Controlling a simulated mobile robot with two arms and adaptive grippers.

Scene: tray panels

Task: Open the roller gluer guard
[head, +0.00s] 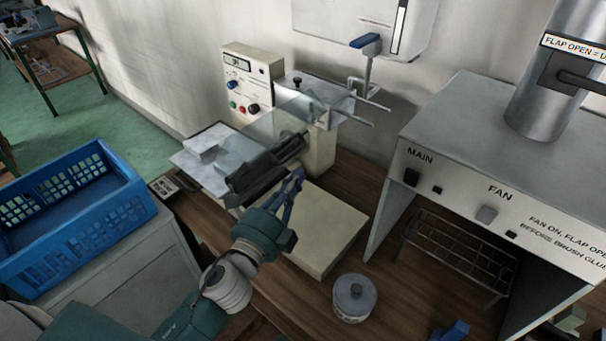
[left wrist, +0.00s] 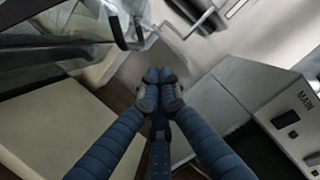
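The roller gluer (head: 318,150) stands on the wooden bench, with a cream control panel behind it. Its clear guard (head: 283,118) slants over the dark roller part (head: 265,168); clear plastic also shows at the upper left of the left wrist view. A dark bent handle-like piece (left wrist: 122,32) is near it there. My left gripper (head: 298,174) is just right of the dark roller part, above the cream board. In the left wrist view its fingertips (left wrist: 158,77) are together with nothing seen between them. I cannot tell whether it touches the guard.
A cream board (head: 325,225) lies in front of the gluer. A grey lidded pot (head: 354,298) stands nearer. The hood (head: 490,150) with MAIN and FAN switches is at right, a wire rack (head: 460,255) inside. A blue crate (head: 75,215) is at left.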

